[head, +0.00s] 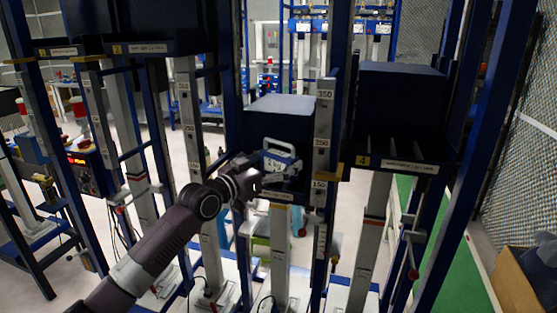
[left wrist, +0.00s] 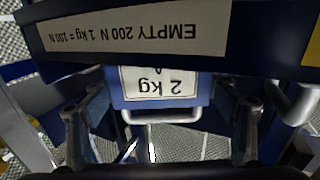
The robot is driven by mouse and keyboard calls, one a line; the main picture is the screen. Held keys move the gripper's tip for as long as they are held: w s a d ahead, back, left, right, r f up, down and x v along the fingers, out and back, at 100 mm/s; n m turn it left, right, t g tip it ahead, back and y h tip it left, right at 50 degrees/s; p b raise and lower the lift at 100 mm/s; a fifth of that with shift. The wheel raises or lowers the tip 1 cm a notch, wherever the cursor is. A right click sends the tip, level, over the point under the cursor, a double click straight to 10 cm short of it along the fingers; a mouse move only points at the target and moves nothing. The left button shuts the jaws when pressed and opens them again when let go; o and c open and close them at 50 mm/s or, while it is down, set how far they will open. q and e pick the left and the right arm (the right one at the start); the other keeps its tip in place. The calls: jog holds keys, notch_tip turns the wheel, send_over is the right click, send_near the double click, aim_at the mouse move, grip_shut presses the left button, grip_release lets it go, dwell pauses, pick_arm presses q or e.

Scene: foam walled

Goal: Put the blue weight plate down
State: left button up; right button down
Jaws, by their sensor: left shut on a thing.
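The blue weight plate (head: 282,160) shows in the head view as a small blue and white piece with a pale handle, at the front of the middle dark blue box. In the left wrist view the blue plate (left wrist: 193,89) carries a white "2 kg A" label, upside down, with a metal handle below it. My left gripper (head: 262,172) is shut on the plate; its two fingers (left wrist: 160,125) stand on either side of it in the wrist view. Part of the plate is hidden behind the labelled ledge. My right gripper is out of view.
A dark blue ledge (left wrist: 265,30) with an "EMPTY 200 N" label crosses the top of the wrist view, close to the plate. Blue posts and scaled columns (head: 324,130) flank the middle box (head: 279,123). Another dark box (head: 400,105) stands at the right.

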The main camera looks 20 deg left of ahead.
pick_arm(q)
jog(key=o, duration=1.8)
jog(key=shift+f, duration=0.1)
jog(key=shift+c, duration=0.2)
jog(key=o, duration=0.3)
jog(key=shift+s+r, duration=0.2)
jog(key=shift+s, duration=0.05)
jog(key=shift+w, duration=0.1)
jog(key=shift+s+a+f, duration=0.15)
jog(key=shift+s+a, duration=0.05)
jog(key=shift+s, duration=0.15)
jog(key=b+v, duration=0.3)
jog(key=v, duration=0.8)
jog(key=shift+s+r+b, duration=0.15)
jog(key=shift+r+b, duration=0.1)
jog(key=shift+b, duration=0.15)
